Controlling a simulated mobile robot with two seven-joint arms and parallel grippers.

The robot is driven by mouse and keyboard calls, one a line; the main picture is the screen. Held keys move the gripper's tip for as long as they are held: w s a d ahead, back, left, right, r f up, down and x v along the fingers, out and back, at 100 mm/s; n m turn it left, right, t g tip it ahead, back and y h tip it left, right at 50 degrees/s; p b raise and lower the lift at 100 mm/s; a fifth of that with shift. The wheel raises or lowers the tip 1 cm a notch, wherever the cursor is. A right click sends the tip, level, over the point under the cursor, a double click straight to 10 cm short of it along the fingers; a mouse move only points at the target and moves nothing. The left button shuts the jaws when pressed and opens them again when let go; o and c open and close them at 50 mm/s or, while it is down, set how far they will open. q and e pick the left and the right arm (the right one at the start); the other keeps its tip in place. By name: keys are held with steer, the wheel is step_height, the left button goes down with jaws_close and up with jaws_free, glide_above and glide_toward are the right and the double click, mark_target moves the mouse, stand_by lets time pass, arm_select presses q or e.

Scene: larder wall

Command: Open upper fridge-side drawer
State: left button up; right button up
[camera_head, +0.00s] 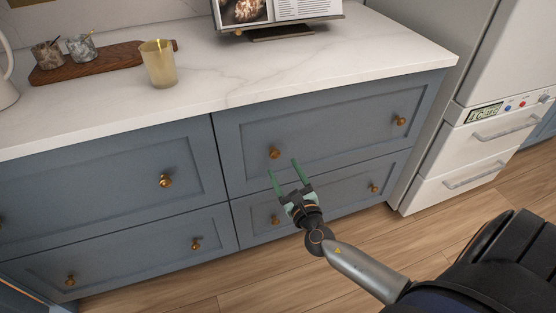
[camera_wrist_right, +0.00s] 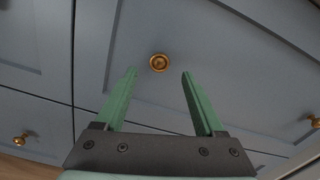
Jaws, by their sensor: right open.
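The upper fridge-side drawer (camera_head: 335,120) is a blue-grey front with two brass knobs, and it looks shut. Its left knob (camera_head: 274,153) is just beyond my right gripper (camera_head: 283,169), and its right knob (camera_head: 400,121) is nearer the fridge. My right gripper is open and empty, its green fingers pointing at the drawer front. In the right wrist view the left knob (camera_wrist_right: 159,63) lies ahead of the fingertips, between their lines and apart from both. My left gripper is in neither view.
The lower drawer (camera_head: 330,194) beneath also has brass knobs and looks shut. The white fridge (camera_head: 480,130) stands at the right. A marble worktop (camera_head: 230,85) above carries a yellow cup (camera_head: 158,64), a wooden board (camera_head: 105,63) and a book stand (camera_head: 285,30). The wooden floor in front is clear.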

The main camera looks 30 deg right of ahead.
mark_target(276, 155)
steer(key=x, duration=0.4)
steer(key=shift+w, duration=0.4)
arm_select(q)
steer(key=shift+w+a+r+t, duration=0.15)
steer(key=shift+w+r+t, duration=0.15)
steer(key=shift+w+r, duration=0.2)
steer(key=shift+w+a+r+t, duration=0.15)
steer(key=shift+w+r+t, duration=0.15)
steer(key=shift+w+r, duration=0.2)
arm_select(e)
steer(key=shift+w, duration=0.25)
steer(key=shift+c, duration=0.3)
steer(key=c, duration=1)
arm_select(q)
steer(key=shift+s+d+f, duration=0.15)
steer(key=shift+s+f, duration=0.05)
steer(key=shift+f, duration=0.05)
arm_select(e)
jaws_close()
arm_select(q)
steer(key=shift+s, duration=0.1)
